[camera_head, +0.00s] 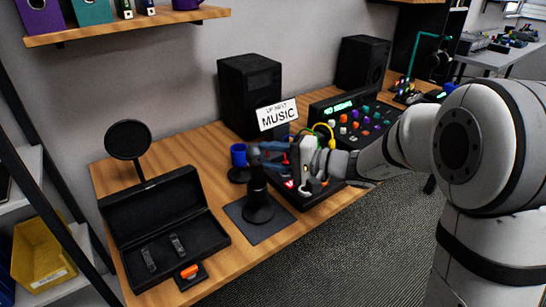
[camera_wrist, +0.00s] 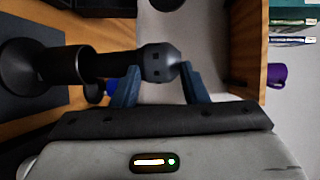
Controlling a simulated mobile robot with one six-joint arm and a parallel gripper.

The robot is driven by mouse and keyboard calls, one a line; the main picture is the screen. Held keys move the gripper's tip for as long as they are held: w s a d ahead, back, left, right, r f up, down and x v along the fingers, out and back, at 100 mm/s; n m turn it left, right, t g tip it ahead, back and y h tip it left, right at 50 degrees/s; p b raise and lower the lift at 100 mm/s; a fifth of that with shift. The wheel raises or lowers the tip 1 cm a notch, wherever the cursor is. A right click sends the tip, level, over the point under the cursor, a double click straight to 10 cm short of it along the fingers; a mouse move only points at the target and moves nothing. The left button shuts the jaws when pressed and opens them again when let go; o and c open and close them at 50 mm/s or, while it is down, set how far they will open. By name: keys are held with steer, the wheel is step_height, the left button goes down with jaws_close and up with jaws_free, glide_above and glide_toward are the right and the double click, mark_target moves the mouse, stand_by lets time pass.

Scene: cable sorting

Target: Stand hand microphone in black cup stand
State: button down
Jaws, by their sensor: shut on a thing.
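The black cup stand (camera_head: 259,211) stands on a dark square mat near the table's front edge. In the wrist view its cup (camera_wrist: 68,64) and round base show at the left. My gripper (camera_head: 268,156) has blue fingers, which show in the wrist view (camera_wrist: 160,72) shut on the dark hand microphone (camera_wrist: 158,62). The microphone is in line with the cup, its lower end at or in the cup mouth; I cannot tell how deep it sits. In the head view the microphone is dark against the stand and partly hidden by the fingers.
An open black case (camera_head: 165,235) lies at left, beside a round black pop filter (camera_head: 128,140). A blue cup-like item (camera_head: 238,156) stands just behind the stand. A speaker (camera_head: 250,95), a MUSIC sign (camera_head: 278,115) and a button console (camera_head: 355,120) lie behind and right.

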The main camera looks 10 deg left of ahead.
steer(key=c, duration=0.8)
jaws_free()
steer(key=shift+o, duration=0.2)
steer(key=v, duration=0.7)
steer(key=shift+d, duration=0.4)
